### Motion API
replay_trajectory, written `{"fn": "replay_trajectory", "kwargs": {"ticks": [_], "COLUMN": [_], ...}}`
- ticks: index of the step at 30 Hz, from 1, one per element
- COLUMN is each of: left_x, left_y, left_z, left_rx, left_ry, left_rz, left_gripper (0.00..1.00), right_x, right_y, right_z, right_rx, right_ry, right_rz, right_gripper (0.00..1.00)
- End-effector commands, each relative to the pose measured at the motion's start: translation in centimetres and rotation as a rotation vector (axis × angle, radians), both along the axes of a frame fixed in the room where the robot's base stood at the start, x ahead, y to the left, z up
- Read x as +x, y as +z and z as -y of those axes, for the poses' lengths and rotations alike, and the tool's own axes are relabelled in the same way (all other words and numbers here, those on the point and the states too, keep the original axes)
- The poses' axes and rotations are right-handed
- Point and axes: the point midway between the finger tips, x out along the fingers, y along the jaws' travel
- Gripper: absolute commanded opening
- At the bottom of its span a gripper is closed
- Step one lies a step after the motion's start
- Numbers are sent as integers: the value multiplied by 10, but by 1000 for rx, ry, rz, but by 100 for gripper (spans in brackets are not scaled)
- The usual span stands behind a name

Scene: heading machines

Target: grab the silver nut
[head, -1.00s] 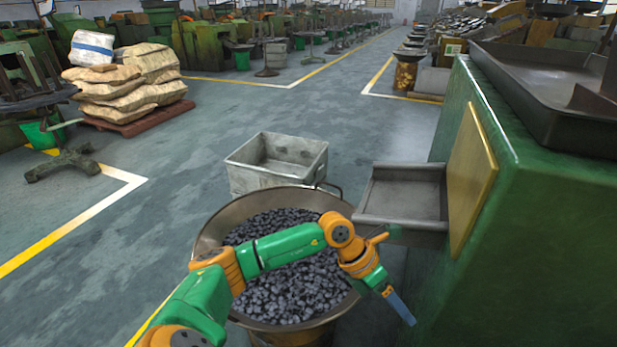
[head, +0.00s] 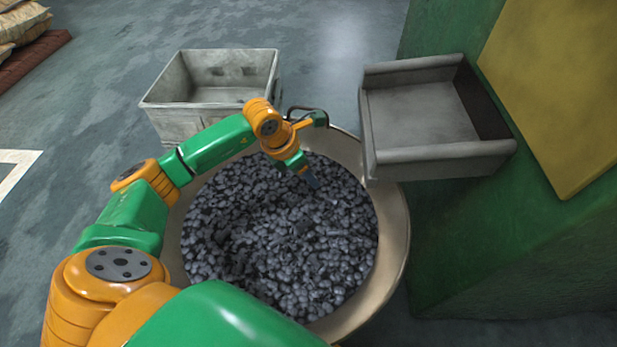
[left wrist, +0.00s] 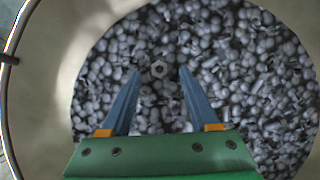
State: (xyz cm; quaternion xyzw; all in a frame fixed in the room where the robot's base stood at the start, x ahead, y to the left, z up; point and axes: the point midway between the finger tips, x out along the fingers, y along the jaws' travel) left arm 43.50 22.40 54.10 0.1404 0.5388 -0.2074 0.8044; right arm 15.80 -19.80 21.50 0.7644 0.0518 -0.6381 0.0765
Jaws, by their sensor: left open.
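The silver nut (left wrist: 158,69) is a small light hexagonal ring lying on top of dark grey metal parts. In the left wrist view it sits just beyond and between the two blue fingertips. I cannot make it out in the head view. My left gripper (left wrist: 159,72) is open and empty, pointing down at the pile; in the head view the left gripper (head: 312,181) is over the far part of the pile. The pile of parts (head: 285,245) fills a round metal basin (head: 397,240). My right gripper is not in view.
An empty grey bin (head: 185,120) stands on the floor behind the basin. A grey metal tray (head: 420,115) juts out from the green machine (head: 455,225) at the right, close to the basin's rim. Open floor lies to the left.

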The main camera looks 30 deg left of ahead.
Motion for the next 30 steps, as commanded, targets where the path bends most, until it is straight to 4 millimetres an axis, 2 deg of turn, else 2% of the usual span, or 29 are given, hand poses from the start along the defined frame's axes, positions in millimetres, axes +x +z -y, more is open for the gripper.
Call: {"fn": "replay_trajectory", "kwargs": {"ticks": [1, 3, 10, 17, 26, 30], "left_x": [3, 5, 7, 6, 7, 7], "left_y": [-10, -16, -17, -17, -16, -4], "left_z": [2, 3, 3, 3, 3, 4], "left_rx": [-2, -2, 0, 0, -1, -2], "left_ry": [1, 1, 0, 0, 0, 0], "left_rz": [0, 0, 1, 1, 2, 5], "left_gripper": [62, 62, 62, 0, 0, 0], "right_x": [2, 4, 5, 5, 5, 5], "right_y": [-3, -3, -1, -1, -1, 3], "right_z": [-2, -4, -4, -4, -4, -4], "right_rx": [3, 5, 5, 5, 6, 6], "right_ry": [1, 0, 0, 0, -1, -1], "right_rz": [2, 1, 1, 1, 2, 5], "right_gripper": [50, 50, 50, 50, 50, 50]}}
